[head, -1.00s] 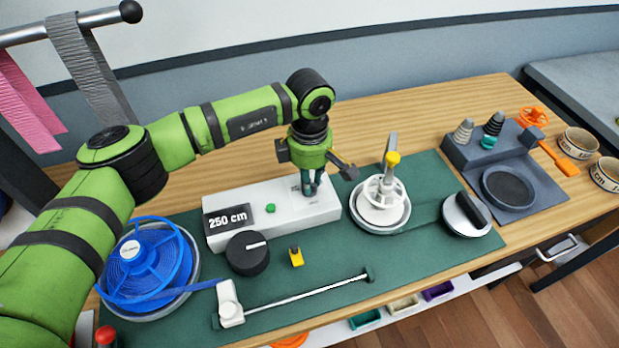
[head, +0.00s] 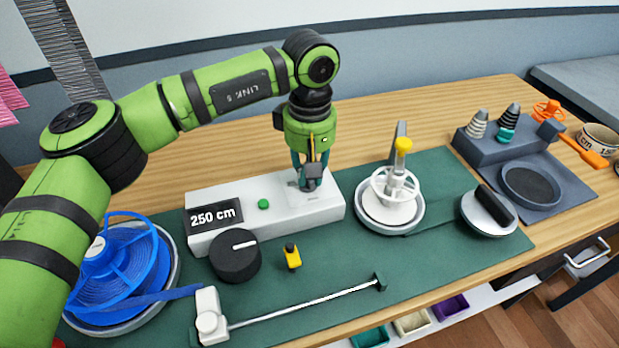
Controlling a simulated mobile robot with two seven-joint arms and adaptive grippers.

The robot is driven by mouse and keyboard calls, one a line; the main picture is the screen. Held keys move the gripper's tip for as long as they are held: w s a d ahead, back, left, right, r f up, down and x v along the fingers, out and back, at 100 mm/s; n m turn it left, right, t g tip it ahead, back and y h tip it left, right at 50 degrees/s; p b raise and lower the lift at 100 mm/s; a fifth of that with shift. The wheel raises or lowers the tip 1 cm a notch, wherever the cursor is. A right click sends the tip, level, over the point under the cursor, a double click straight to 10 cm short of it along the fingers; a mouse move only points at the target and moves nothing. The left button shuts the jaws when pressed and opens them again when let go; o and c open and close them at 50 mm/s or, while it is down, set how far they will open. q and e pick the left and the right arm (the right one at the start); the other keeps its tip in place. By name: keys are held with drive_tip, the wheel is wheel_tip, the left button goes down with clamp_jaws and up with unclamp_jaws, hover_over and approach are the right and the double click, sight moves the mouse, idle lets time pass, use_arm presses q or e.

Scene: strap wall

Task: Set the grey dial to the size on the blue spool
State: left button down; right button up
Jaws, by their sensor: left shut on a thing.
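The blue spool (head: 150,258) sits on a round silver plate at the left. My left arm partly covers it, and its white label is not readable. A white box (head: 240,232) stands on the green mat, with a display (head: 213,216) reading "250 cm" and a green button. My left gripper (head: 311,180) points down at the right end of the box top. It is shut on a small dark grey part there, which looks like the grey dial (head: 312,171). The fingers hide most of it, and its setting cannot be read. My right gripper is not in view.
A black knob (head: 235,257) with a white mark and a yellow piece (head: 292,257) stand before the box. A white reel (head: 390,210) and a black-handled disc (head: 489,214) are to its right. A thin metal rod (head: 300,304) lies at the front of the mat.

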use_arm(q)
drive_tip(key=shift+s+f+m+b, duration=0.1)
drive_tip(key=shift+m+b, duration=0.4)
drive_tip(key=shift+m, duration=0.7)
drive_tip(key=c, duration=1.1)
unclamp_jaws()
drive_tip(key=shift+c, duration=0.2)
drive_tip(key=shift+r, duration=0.2)
wheel_tip(320, 180, up, 12)
drive_tip(key=shift+f, duration=0.15)
